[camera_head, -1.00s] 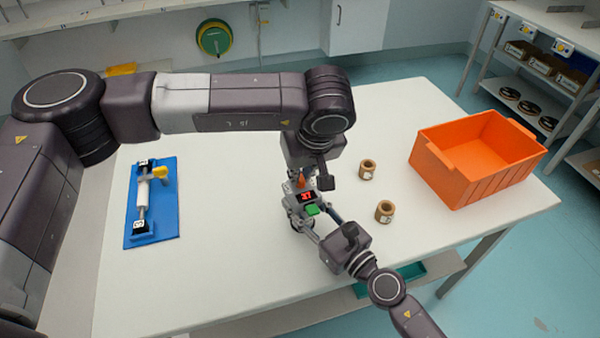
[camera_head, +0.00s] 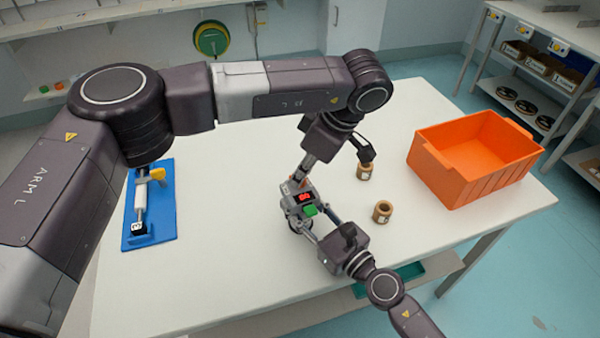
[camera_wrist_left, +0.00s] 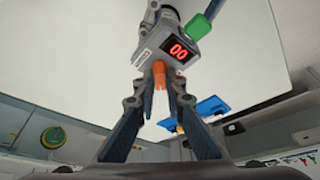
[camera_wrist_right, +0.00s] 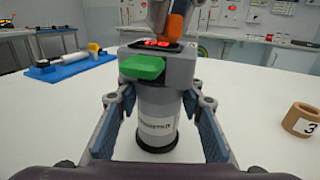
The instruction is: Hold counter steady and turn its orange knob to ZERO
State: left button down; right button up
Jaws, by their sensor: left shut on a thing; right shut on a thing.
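The grey counter (camera_head: 291,206) stands upright on the white table, with a green button (camera_head: 310,210) and a red display (camera_wrist_left: 178,50) that reads 00. Its orange knob (camera_wrist_left: 159,70) shows between the fingers of my left gripper (camera_wrist_left: 160,82), which is shut on it. The knob also shows at the top of the right wrist view (camera_wrist_right: 176,24). My right gripper (camera_wrist_right: 158,100) is shut around the counter's pale round body (camera_wrist_right: 157,115) from the near side. The left fingers partly hide the knob in the head view.
Two brown rings (camera_head: 382,212) and (camera_head: 364,172) lie right of the counter. An orange bin (camera_head: 470,180) stands at the table's right. A blue board (camera_head: 165,215) with a white cylinder and yellow part lies at the left, partly behind my left arm. The table between board and counter is clear.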

pick_arm(q)
jog(key=shift+n, duration=0.4)
jog(key=c, duration=2)
grip_release()
jog(key=shift+r, duration=0.15)
jog(key=v, duration=1.1)
jog(key=shift+d+r, duration=0.3)
jog(key=shift+r, duration=0.05)
pick_arm(e)
jog(key=o, duration=1.4)
jog(key=shift+c, duration=0.2)
